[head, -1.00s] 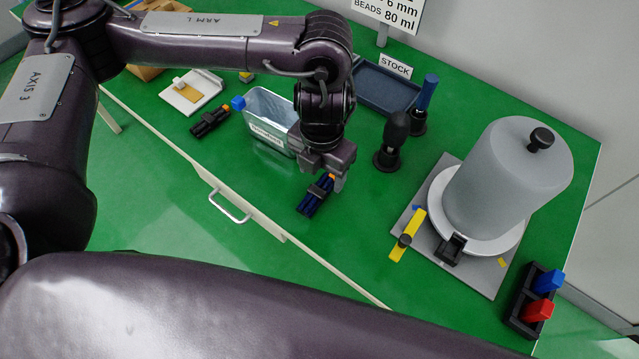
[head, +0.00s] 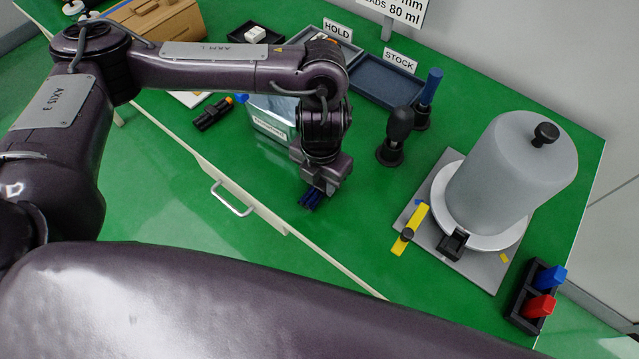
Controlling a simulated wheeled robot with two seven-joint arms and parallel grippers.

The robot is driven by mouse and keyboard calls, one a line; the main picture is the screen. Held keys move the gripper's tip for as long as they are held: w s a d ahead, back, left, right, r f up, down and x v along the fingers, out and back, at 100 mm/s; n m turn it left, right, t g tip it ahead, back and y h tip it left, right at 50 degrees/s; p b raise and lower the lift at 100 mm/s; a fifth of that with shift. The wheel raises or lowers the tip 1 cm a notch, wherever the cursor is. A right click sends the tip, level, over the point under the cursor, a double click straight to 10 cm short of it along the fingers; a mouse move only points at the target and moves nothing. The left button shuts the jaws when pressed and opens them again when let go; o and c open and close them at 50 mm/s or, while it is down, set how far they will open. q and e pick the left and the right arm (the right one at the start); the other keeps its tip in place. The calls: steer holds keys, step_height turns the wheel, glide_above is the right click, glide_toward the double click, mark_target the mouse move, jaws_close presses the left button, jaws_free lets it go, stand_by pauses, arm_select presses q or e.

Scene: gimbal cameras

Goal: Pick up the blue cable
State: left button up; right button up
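The blue cable (head: 310,198) is a dark blue bundle on the green table, near its front edge. Only its near end shows; my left gripper covers the rest. My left gripper (head: 323,188) points down right over the cable, with its fingers at or around it. The fingertips are mostly hidden, so I cannot tell whether they are closed on the cable. My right gripper is out of view.
A black-bulbed tool (head: 396,135) and a grey-domed apparatus (head: 512,175) stand to the right.

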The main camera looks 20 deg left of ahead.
arm_select(q)
steer(key=c, duration=0.3)
